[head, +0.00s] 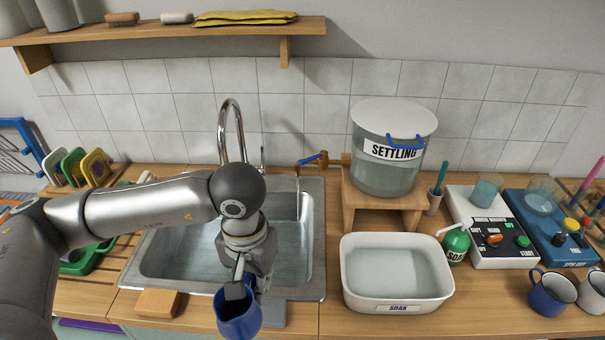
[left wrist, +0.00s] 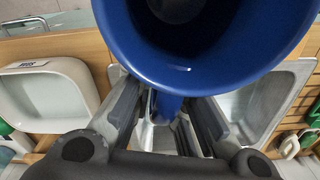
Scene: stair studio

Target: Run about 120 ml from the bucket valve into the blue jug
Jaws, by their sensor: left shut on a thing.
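The blue jug (head: 238,316) is held by my left gripper (head: 243,287), in front of the sink's front edge. In the left wrist view the jug (left wrist: 200,68) fills the top middle, and my left gripper's fingers (left wrist: 168,125) are closed on its handle. Part of the jug's inside shows dark; I cannot tell whether it holds liquid. The bucket (head: 385,180), labelled SETTLING, stands on a wooden stand (head: 383,207). Its brass valve with a blue handle (head: 313,160) sticks out left towards the sink. My right gripper is not in view.
The steel sink (head: 316,250) with a tall tap (head: 232,125) lies behind the jug. A white SOAK basin (head: 397,296) stands right of the sink. A green soap bottle (head: 456,243) and blue mugs (head: 550,295) are further right. A sponge-like block (head: 158,303) lies at the front left.

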